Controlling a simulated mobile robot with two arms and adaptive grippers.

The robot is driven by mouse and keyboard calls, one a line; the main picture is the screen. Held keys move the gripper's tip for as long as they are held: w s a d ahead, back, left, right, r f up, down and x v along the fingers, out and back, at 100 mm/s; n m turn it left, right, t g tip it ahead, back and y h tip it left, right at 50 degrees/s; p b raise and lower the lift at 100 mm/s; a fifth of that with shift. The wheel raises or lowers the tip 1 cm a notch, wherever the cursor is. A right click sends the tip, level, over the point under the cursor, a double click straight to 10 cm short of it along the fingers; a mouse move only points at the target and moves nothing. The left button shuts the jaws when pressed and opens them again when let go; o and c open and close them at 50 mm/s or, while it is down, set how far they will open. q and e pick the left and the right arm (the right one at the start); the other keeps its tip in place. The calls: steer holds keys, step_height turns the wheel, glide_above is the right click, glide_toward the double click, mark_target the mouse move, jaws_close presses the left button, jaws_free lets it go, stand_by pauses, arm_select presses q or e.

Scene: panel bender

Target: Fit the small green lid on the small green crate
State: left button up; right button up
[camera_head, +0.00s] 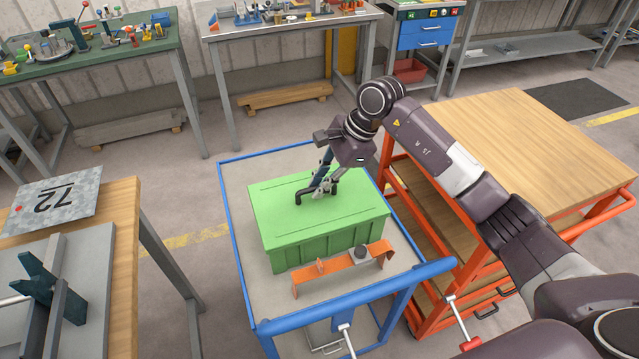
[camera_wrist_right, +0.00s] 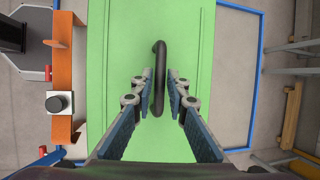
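The small green lid (camera_head: 287,199) lies over the top of the green crate (camera_head: 322,245), which stands on a blue-framed cart. The lid looks level and lined up with the crate; I cannot tell whether it is fully seated. The lid has a dark bar handle (camera_wrist_right: 159,75) on top. My right gripper (camera_head: 322,190) is down at this handle. In the right wrist view, its fingers (camera_wrist_right: 160,88) stand on either side of the handle with narrow gaps, so it looks open. My left gripper is not in view.
An orange bracket (camera_head: 335,266) with a dark knob lies on the cart (camera_head: 240,215) in front of the crate. An orange cart with a wooden top (camera_head: 545,140) stands to the right. A wooden-edged table (camera_head: 122,250) is at left. Workbenches line the back.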

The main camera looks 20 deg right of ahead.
steer(key=shift+o, duration=1.4)
steer(key=v, duration=1.2)
